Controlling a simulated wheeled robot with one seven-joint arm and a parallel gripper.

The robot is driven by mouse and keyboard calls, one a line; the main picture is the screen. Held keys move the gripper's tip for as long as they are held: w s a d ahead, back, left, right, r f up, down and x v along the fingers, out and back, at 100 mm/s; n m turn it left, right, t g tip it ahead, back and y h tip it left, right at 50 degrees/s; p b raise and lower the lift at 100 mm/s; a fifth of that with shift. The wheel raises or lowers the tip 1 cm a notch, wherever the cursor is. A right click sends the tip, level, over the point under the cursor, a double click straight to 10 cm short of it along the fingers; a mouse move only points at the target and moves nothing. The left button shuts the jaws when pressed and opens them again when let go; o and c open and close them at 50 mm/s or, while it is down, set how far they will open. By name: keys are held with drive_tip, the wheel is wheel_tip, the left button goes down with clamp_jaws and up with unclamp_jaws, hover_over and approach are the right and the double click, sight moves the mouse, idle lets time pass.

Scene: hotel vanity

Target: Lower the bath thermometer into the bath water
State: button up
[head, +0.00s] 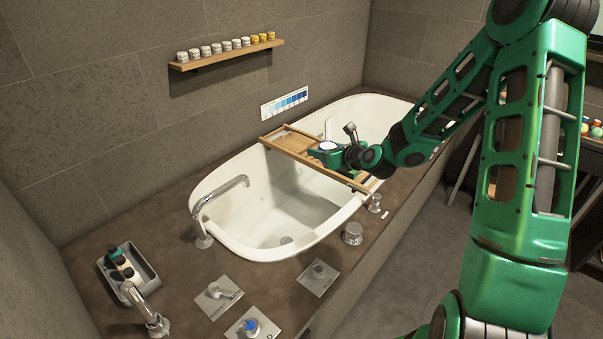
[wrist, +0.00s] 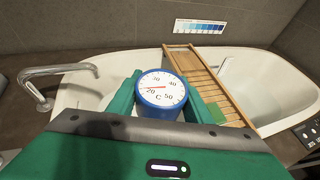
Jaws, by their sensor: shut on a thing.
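The bath thermometer (wrist: 161,93) is a blue round body with a white dial marked in C. In the wrist view it sits between the two green fingers of my gripper (wrist: 160,98), which is shut on it. In the head view the thermometer (head: 327,146) shows small at the tip of my gripper (head: 325,153), close to the wooden bath tray. The white bathtub (head: 225,233) holds clear water (head: 290,215) in its near part. My gripper is above the tub, and the thermometer's underside is hidden.
The wooden tray (head: 290,141) spans the tub; it also shows right of my gripper in the wrist view (wrist: 200,72). A curved chrome spout (head: 222,190) rises at the tub's left. Chrome knobs (head: 353,233) stand on the front rim. A blue colour chart (head: 284,103) hangs behind.

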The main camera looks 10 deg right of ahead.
drive_tip(key=w+a+f+m+h, duration=0.2)
drive_tip(key=w+a+f, duration=0.25)
drive_tip(key=w, duration=0.45)
drive_tip(key=w+a+f+m+h, duration=0.25)
drive_tip(key=w+a, duration=0.25)
drive_tip(key=w, duration=0.4)
drive_tip(key=d+f+m+g+h, duration=0.1)
drive_tip(key=d+f+m+h, duration=0.2)
drive_tip(key=f, duration=0.5)
drive_tip(key=d+f+m+h, duration=0.2)
drive_tip(key=d+f+h, duration=0.15)
drive_tip(key=f, duration=0.35)
wheel_tip(320, 180, down, 22)
drive_tip(key=shift+w+d, duration=0.3)
drive_tip(key=shift+w, duration=0.1)
drive_tip(key=shift+r, duration=0.1)
drive_tip(key=o, duration=1.2)
